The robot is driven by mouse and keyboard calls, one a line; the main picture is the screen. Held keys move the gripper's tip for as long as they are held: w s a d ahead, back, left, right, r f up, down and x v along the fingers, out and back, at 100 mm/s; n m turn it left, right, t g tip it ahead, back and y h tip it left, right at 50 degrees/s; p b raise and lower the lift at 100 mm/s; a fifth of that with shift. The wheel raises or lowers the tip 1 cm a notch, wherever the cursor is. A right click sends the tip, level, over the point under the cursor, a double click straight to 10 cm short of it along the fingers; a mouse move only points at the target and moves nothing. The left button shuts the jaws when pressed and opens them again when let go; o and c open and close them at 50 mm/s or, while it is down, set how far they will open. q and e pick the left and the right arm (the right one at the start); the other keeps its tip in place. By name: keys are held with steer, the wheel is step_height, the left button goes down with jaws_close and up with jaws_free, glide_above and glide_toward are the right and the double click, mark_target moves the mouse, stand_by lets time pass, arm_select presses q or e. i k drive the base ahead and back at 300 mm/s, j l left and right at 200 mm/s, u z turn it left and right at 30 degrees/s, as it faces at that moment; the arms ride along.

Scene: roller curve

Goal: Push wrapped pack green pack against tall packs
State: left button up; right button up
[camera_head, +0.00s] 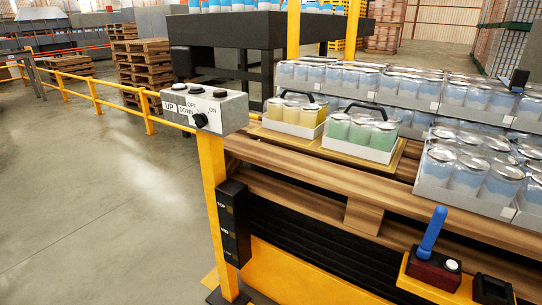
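The green pack (362,131) is a wrapped tray of green cans with a black handle on top. It stands upright on a tan sheet (397,158) on the wooden pallet. A similar yellow pack (293,113) stands to its left, with a gap between them. Tall packs (462,172) of wrapped light-blue cans stand to the right of the green pack, apart from it. More wrapped blue cans (345,79) stand in a row behind. Neither of my grippers shows in the head view.
A control box (221,108) on a yellow post stands at the front left of the pallet (320,172). A blue lever (432,231) rises from a yellow bracket at the front right. Yellow railing (98,99) runs left, with open floor (95,200) before it.

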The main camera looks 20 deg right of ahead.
mark_target(368, 134)
steer(key=i+j+z, duration=0.1)
steer(key=z, duration=0.25)
steer(key=i+j+z, duration=0.4)
steer(key=z, duration=0.25)
